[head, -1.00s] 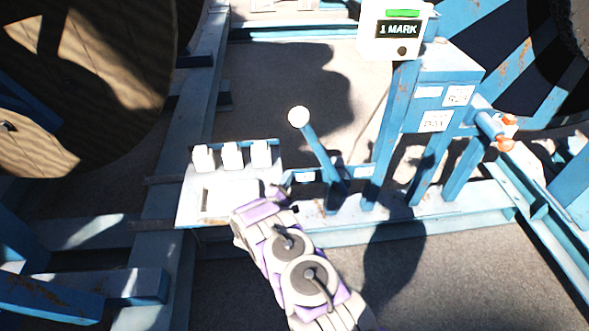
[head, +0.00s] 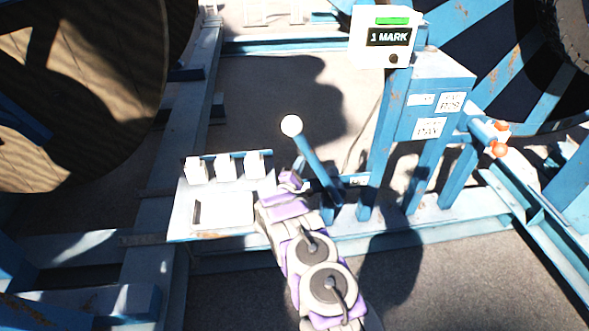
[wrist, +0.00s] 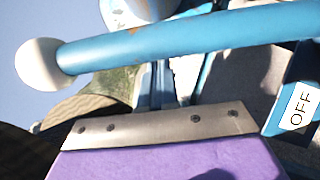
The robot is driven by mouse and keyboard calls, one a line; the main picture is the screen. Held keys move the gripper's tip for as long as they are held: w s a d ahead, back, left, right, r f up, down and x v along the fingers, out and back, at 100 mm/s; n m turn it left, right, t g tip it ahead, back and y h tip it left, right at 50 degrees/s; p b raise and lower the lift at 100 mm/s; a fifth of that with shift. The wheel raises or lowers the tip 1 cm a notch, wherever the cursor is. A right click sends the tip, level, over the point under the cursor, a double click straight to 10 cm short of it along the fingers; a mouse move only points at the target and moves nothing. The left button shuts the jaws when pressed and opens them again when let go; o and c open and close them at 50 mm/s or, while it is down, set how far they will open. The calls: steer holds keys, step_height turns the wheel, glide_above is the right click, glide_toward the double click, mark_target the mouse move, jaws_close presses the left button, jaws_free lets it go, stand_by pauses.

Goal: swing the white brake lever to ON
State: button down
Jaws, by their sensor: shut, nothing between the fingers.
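The brake lever (head: 316,164) is a blue bar with a white ball knob (head: 291,125). It leans up and to the left from its pivot on the blue frame. My gripper (head: 290,181) is shut and empty, just left of the lever's lower half. In the wrist view the lever bar (wrist: 190,37) crosses above my gripper's metal edge (wrist: 155,124), with the white knob (wrist: 40,64) at the left. An OFF label (wrist: 298,106) shows at the right in that view. I cannot tell whether my gripper touches the bar. No ON label is readable.
A pale panel (head: 222,209) with several white blocks stands left of my gripper. A blue post with a box (head: 432,98) and a "1 MARK" display (head: 385,37) stands to the right. A large wooden reel (head: 75,90) fills the upper left.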

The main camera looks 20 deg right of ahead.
steer(key=shift+d+r, duration=0.1)
stand_by(0.3)
steer(key=s+d+r+m+g+y+p, duration=0.1)
steer(key=s+d+r+m+p, duration=0.15)
steer(key=d, duration=0.35)
steer(key=s+d+r+m+g+p, duration=0.1)
steer(key=d+r+m+g+p, duration=0.2)
steer(key=d, duration=0.4)
steer(key=s+d+m+y+p, duration=0.1)
steer(key=s+d, duration=0.1)
steer(key=d, duration=0.6)
steer(key=s+d+f+m+y+p, duration=0.1)
steer(key=s+d, duration=0.2)
steer(key=d, duration=0.5)
steer(key=shift+s+f+m, duration=0.15)
steer(key=shift+f+m, duration=0.15)
steer(key=shift+m, duration=0.05)
